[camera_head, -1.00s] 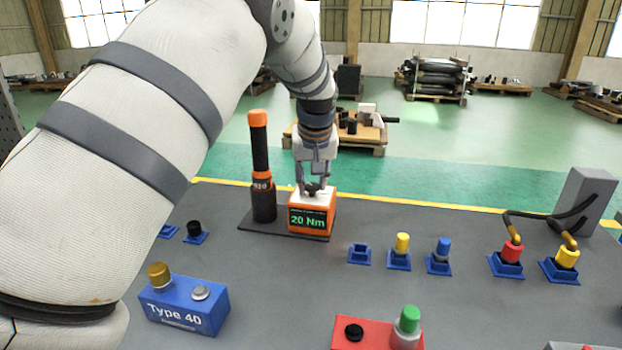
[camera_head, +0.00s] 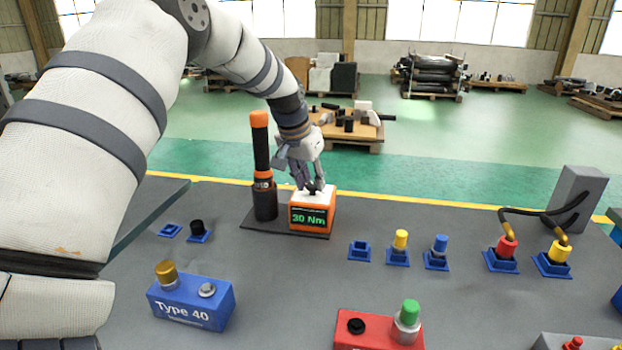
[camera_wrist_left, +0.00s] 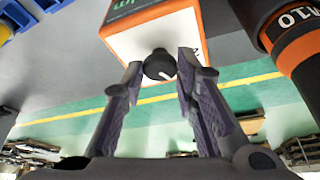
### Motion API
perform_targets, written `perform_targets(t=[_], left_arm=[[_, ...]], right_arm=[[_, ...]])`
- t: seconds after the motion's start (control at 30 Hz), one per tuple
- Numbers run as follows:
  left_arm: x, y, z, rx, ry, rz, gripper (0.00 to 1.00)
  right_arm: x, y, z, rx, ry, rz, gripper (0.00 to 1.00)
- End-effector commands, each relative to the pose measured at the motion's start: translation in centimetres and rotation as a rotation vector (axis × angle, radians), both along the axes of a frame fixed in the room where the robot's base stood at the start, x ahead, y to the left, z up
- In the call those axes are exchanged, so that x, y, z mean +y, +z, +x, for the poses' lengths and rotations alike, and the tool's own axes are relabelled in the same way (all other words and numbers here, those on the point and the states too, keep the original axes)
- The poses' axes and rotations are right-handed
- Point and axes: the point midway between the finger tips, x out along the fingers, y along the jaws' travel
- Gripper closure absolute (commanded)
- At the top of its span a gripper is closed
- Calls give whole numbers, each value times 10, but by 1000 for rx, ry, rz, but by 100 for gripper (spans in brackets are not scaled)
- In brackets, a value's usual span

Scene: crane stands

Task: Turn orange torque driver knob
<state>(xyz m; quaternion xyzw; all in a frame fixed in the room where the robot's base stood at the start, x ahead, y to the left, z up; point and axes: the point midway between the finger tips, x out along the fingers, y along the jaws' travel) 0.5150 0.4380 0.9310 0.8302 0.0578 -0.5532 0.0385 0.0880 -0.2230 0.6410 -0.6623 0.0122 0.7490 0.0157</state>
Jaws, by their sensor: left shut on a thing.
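The orange torque driver box (camera_head: 312,216) stands on a dark base plate on the grey table, its display reading "30 Nm". Its white top carries a small black knob (camera_wrist_left: 160,65) with a white mark. My left gripper (camera_head: 315,188) reaches down from above, and its two fingers (camera_wrist_left: 160,68) are shut on the knob, one on each side. The black and orange driver (camera_head: 262,168) stands upright on the same plate, left of the box. Its orange ring shows in the left wrist view (camera_wrist_left: 295,45). My right gripper is out of view.
Blue sockets (camera_head: 360,251) with yellow and blue plugs lie to the right, then red and yellow cabled plugs (camera_head: 504,250). A blue "Type 40" box (camera_head: 190,303) and a red box (camera_head: 380,330) are in front. The table between is clear.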

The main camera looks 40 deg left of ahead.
Motion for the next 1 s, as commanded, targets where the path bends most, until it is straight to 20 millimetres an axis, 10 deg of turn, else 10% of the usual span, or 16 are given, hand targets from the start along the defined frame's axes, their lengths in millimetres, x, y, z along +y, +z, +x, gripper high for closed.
perform_targets(t=[0.57, 0.6, 0.67, 1.0], left_arm=[[0, -3, -1, 8, -29, -1, 100], [0, -3, -1, 8, -29, -1, 64], [0, -3, -1, 7, -29, -1, 52], [0, 4, -2, 1, -29, 0, 52]], right_arm=[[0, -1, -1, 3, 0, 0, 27], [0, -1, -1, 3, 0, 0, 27], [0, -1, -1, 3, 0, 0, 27], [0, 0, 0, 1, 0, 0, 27]])
